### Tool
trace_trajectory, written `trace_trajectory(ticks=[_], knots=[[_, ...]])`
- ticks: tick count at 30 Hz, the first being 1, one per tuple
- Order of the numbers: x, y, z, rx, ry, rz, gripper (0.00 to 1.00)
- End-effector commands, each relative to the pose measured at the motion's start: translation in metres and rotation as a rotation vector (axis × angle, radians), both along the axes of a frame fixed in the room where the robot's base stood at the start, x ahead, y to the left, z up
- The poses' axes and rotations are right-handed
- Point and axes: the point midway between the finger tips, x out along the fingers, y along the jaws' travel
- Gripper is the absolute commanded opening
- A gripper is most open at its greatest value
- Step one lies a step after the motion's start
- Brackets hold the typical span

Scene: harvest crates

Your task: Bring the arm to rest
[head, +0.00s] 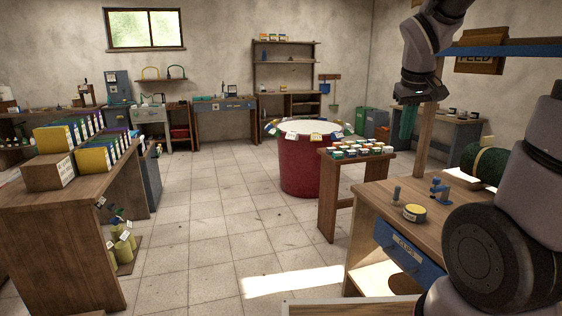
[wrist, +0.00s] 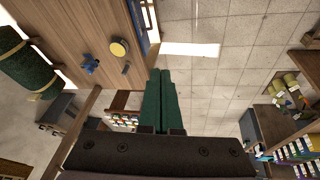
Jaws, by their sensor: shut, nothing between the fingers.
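My gripper (head: 407,122) hangs at the upper right of the head view, pointing down above the wooden workbench (head: 375,198). Its green fingers are together with nothing between them. In the wrist view my gripper (wrist: 160,75) shows the closed fingers in the middle, over the floor beside the bench edge. My arm is raised and bent, and touches nothing that I can see.
On the bench are a yellow-topped round tin (head: 415,212), a blue clamp-like tool (head: 440,188) and a green roll (head: 485,163). A small table (head: 328,190) with several jars and a red tub (head: 300,178) stand beyond. The tiled floor (head: 205,225) is clear.

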Motion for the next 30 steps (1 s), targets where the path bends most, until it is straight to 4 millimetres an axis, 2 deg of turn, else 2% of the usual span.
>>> trace_trajectory(ticks=[1, 6, 9, 13, 18, 30], knots=[[-0.017, 0.005, 0.016, 0.052, -0.041, -0.043, 0.00], [-0.070, 0.028, 0.051, 0.234, -0.141, -0.175, 0.00], [-0.097, 0.042, 0.065, 0.326, -0.190, -0.232, 0.00], [-0.123, 0.055, 0.076, 0.417, -0.233, -0.282, 0.00], [-0.137, 0.064, 0.080, 0.471, -0.255, -0.309, 0.00], [-0.137, 0.064, 0.080, 0.473, -0.256, -0.310, 0.00]])
